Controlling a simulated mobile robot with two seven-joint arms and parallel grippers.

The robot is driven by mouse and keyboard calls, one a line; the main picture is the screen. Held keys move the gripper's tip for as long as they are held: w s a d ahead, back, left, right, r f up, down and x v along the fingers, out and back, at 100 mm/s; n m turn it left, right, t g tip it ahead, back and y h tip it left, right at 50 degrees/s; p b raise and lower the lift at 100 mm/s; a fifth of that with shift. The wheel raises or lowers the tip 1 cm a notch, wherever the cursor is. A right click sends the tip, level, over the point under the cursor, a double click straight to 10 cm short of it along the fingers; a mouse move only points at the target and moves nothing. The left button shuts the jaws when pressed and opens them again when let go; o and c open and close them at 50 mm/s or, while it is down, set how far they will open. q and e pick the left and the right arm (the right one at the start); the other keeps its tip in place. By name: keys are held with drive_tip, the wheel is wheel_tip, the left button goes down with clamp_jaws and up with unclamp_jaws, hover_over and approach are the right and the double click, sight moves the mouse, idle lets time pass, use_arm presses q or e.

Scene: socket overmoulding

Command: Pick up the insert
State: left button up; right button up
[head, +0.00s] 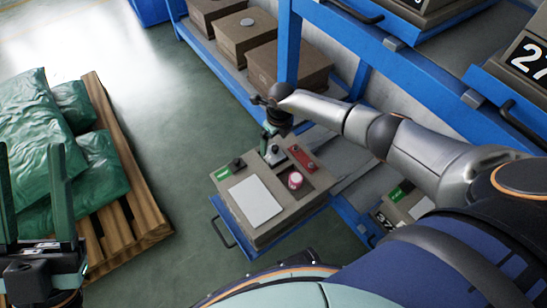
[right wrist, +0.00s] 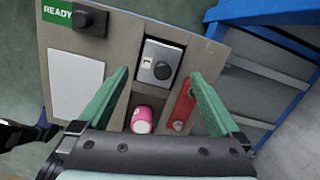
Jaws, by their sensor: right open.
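A drawer-like case (head: 272,220) with a beige top carries several pieces; I cannot tell for sure which one is the insert. A silver block with a black round knob (right wrist: 160,65) sits in a dark recess, and it also shows in the head view (head: 277,156). A pink cylinder (right wrist: 142,120) and a red bar (right wrist: 183,105) lie nearer my gripper's base in the wrist view. My right gripper (right wrist: 160,76) is open and empty above the case, its green fingers either side of the silver block in that view. My left gripper (head: 32,148) is open and empty at the left edge.
A white plate (head: 255,201), a black block (head: 237,164) and a green READY label (right wrist: 57,12) are also on the case top. A blue rack (head: 290,45) with brown boxes (head: 245,32) stands behind. Green sacks (head: 45,130) lie on a wooden pallet (head: 125,150) at left; floor between is clear.

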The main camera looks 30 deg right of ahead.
sight(274, 148)
wheel_tip(274, 148, down, 4)
drive_tip(key=b, duration=0.3)
drive_tip(key=shift+f+b, duration=0.35)
drive_tip(key=shift+w+r, duration=0.1)
drive_tip(key=shift+c, duration=0.4)
clamp_jaws()
drive_tip(key=shift+r, duration=0.1)
